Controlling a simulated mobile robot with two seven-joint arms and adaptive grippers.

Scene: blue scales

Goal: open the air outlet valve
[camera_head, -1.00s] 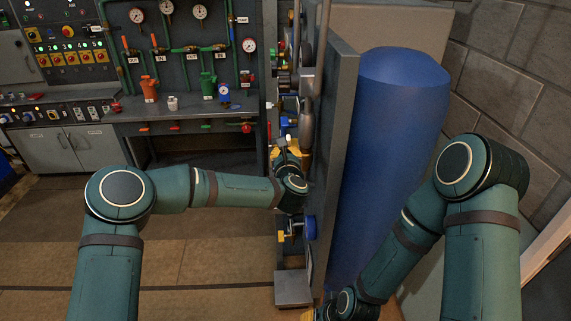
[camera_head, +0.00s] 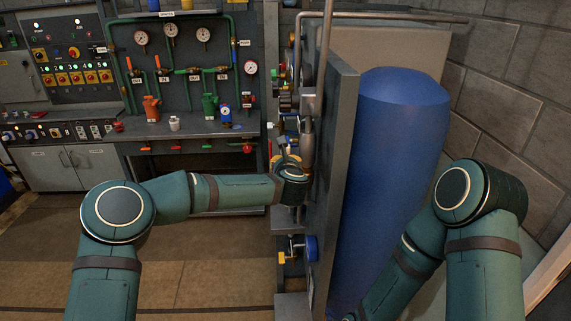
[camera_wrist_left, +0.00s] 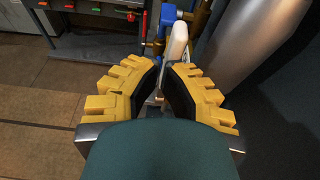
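My left gripper (camera_head: 287,158) is at the side of the narrow pipe panel (camera_head: 337,150) in the head view. In the left wrist view its yellow fingers (camera_wrist_left: 164,68) arch toward each other with a small gap between the tips. A white lever (camera_wrist_left: 179,42) beside a blue fitting (camera_wrist_left: 166,24) stands at the fingertips, partly hidden by them. I cannot tell whether the fingers press on it, nor which valve is the air outlet valve. A lower valve with a blue round part (camera_head: 311,248) sits below my left gripper.
A large blue tank (camera_head: 395,180) stands right of the panel, close to my right arm. A grey pipe (camera_wrist_left: 248,45) runs close to the right of the fingers. A workbench (camera_head: 190,129) with gauges is at the back left. The floor (camera_head: 200,255) before it is clear.

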